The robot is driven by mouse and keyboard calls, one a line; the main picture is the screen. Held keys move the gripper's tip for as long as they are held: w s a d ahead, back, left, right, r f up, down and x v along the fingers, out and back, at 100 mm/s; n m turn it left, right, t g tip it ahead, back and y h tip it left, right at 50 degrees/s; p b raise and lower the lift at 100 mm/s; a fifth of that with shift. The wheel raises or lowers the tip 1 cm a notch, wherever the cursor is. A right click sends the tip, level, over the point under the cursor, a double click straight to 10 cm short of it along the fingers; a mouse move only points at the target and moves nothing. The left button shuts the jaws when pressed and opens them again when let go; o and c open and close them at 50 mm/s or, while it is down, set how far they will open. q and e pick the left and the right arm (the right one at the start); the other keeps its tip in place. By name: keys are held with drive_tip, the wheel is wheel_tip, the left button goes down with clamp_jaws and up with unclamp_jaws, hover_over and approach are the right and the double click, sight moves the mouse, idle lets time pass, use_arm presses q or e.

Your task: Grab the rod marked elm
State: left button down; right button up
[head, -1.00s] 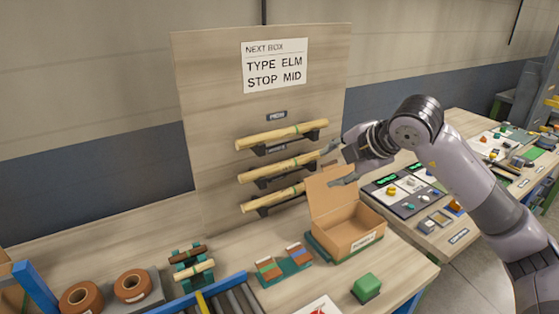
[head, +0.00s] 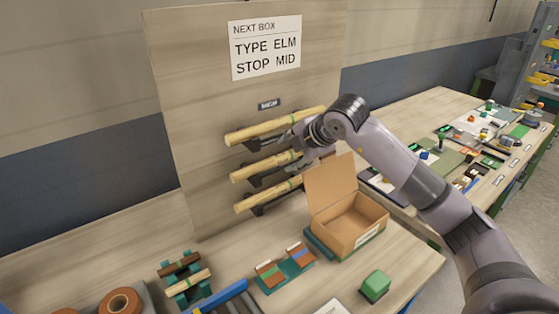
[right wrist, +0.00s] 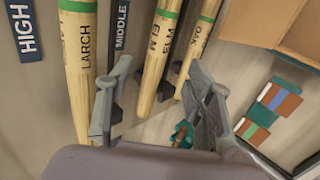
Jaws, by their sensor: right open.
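Three pale rods lie on pegs on an upright wooden board. The elm rod is the middle one (head: 258,168); in the right wrist view its "ELM" lettering (right wrist: 157,55) and a green band show. The larch rod (head: 262,129) is above it and the oak rod (head: 258,198) below; the right wrist view shows larch (right wrist: 78,70) at left and oak (right wrist: 197,45) at right. My right gripper (head: 294,152) is open at the right part of the rods and hides some of them. In its wrist view the elm rod appears between the spread fingers (right wrist: 160,98). My left gripper is not in view.
A sign (head: 265,47) reads "NEXT BOX TYPE ELM STOP MID". An open cardboard box (head: 350,225) stands below my right arm. A green block (head: 375,285), a small rack (head: 185,280) and brown rolls (head: 120,302) are in front. A cluttered bench (head: 450,150) is at right.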

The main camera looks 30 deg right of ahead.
sight(277, 160)
drive_tip(key=x, duration=0.7)
drive_tip(key=shift+w+f+b, duration=0.2)
drive_tip(key=shift+w+b, duration=0.15)
drive_tip(key=shift+s+r, duration=0.1)
drive_tip(key=shift+s, duration=0.05)
drive_tip(key=shift+c, duration=0.8)
clamp_jaws()
